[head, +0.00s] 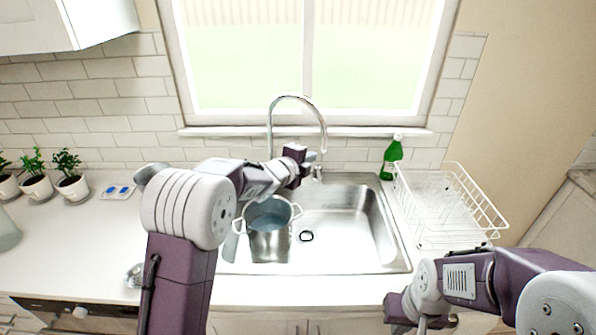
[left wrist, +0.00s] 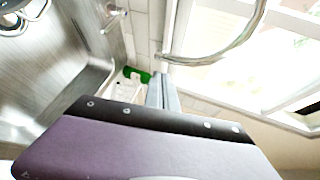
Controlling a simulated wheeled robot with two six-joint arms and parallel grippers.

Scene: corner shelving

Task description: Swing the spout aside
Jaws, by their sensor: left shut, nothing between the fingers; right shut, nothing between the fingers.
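The chrome spout (head: 297,97) is a tall arch at the back of the sink. Its free end comes down on the right, over the back of the basin. My left gripper (head: 313,156) is shut and empty, close beside the spout's free end; I cannot tell whether they touch. In the left wrist view the spout (left wrist: 222,50) curves across the top, beyond the shut fingers (left wrist: 163,88). My right gripper (head: 405,325) is low at the bottom edge, partly cut off, away from the sink.
A steel pot (head: 270,243) of water stands in the left part of the sink (head: 345,240). A green bottle (head: 391,160) and a white dish rack (head: 445,205) are on the right. Potted plants (head: 72,180) stand far left. The basin's right part is clear.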

